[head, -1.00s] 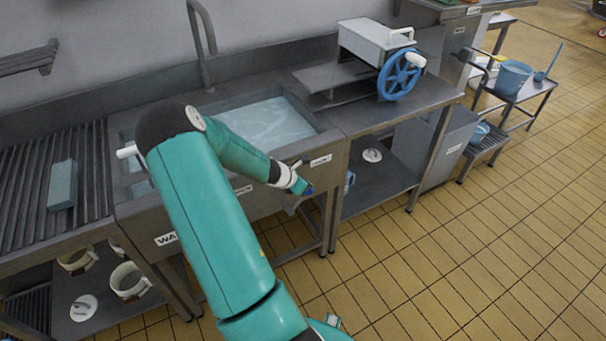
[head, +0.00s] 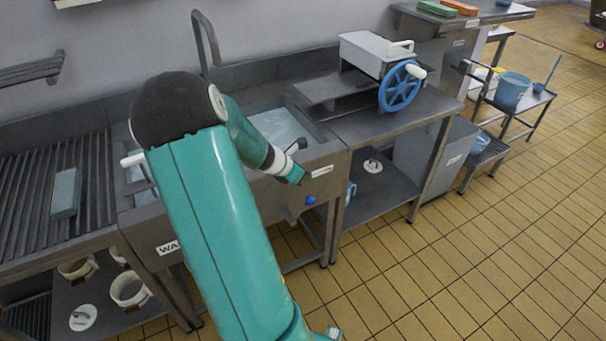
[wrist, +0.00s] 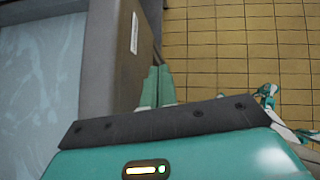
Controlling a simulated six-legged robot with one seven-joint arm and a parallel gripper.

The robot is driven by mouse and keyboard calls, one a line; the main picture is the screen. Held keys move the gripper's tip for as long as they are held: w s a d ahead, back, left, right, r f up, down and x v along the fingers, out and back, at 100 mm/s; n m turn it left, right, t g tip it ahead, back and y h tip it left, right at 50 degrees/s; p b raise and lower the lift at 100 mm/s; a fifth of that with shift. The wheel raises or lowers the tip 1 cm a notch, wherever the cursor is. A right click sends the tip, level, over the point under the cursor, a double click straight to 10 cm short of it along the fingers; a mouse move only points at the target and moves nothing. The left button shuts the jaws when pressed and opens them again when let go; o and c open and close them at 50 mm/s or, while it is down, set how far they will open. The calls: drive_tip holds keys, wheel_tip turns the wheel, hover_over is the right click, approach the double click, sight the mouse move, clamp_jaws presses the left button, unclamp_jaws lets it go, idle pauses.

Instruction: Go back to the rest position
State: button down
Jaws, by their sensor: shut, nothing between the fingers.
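My teal arm reaches up and over the front edge of the wash sink (head: 222,200) in the head view. My gripper is at the arm's far end, small and partly hidden there, close to the sink's front right corner. In the wrist view my gripper (wrist: 158,86) shows as two teal fingers together, with nothing between them. They point down beside the sink's grey front wall (wrist: 124,60), over the tiled floor. The sink's water (wrist: 35,75) is at the left of that view.
A blue knob (head: 310,200) sits below the sink's front edge. Right of the sink, a bench carries a grey machine with a blue handwheel (head: 400,86). A blue-grey block (head: 65,193) lies on the slatted drainer at left. Open tiled floor (head: 480,250) lies right.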

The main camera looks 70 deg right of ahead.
idle(0.5)
drive_tip(key=w+a+r+m+t+y, duration=0.1)
drive_tip(key=w+a+r+m+t, duration=0.1)
drive_tip(key=w+a+r, duration=0.45)
drive_tip(key=w+a+r+m+t, duration=0.2)
drive_tip(key=w+a+m, duration=0.1)
drive_tip(key=a, duration=0.6)
drive_tip(key=w+a+r+m+t+y, duration=0.1)
drive_tip(key=w+a+r+m, duration=0.1)
drive_tip(key=w+a+r, duration=0.45)
drive_tip(key=s+a+r+m+t+y, duration=0.1)
drive_tip(key=s+a+r+y, duration=0.1)
drive_tip(key=a, duration=0.8)
drive_tip(key=s+a+r+m+t+y, duration=0.1)
drive_tip(key=s+a+r+m+t, duration=0.1)
drive_tip(key=a, duration=0.9)
drive_tip(key=s+a+r+m+t+y, duration=0.1)
drive_tip(key=s+a+r+m+y, duration=0.1)
drive_tip(key=a, duration=0.8)
drive_tip(key=shift+s+a+r+t+y, duration=0.15)
drive_tip(key=shift+s+r+t+y, duration=0.15)
drive_tip(key=shift+s+r+t, duration=0.15)
